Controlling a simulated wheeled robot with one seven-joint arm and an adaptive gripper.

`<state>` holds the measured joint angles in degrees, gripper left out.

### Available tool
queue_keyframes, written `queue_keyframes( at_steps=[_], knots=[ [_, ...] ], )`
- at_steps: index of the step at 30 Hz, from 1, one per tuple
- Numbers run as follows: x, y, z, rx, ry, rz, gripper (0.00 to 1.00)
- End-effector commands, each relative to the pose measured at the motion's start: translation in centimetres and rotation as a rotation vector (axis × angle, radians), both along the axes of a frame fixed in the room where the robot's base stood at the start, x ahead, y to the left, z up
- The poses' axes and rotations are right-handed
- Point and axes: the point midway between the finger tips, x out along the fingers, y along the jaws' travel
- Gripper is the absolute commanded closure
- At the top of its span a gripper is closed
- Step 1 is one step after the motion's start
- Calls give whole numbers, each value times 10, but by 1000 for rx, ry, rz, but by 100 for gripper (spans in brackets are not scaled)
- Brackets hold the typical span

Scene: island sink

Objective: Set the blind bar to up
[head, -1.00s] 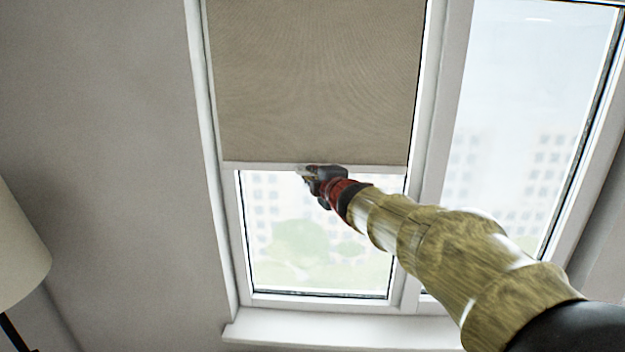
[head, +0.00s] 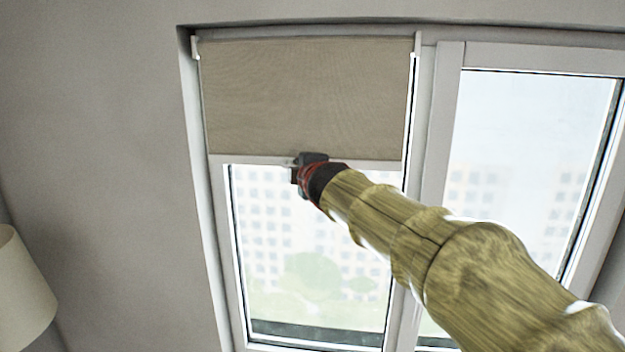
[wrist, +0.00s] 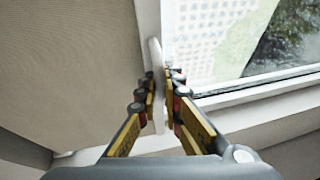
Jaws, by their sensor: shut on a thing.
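The beige roller blind (head: 305,95) covers the upper part of the left window in the head view. Its white blind bar (head: 245,160) runs along the blind's lower edge, with clear glass below it. My gripper (head: 295,170) is at the middle of the bar in the head view, partly hidden by its own wrist. In the wrist view the fingers of my gripper (wrist: 163,95) stand on both sides of the white bar (wrist: 155,60), shut on it. The blind fabric (wrist: 75,60) is left of the bar there.
A white window frame (head: 430,130) divides the left window from the bare right window pane (head: 530,160). A lamp shade (head: 22,290) stands at the lower left. The blind's top roller sits under the upper frame, with fabric between it and the bar.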

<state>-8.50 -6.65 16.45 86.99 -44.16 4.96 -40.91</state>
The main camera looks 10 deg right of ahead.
Motion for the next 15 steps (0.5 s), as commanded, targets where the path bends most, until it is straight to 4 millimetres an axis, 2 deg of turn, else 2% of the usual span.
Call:
queue_keyframes(
  at_steps=[3,14,15],
  knots=[
    [0,4,6,1,-1,-1,100],
    [0,5,6,0,0,-2,100],
    [0,5,6,0,1,-2,90]
  ],
)
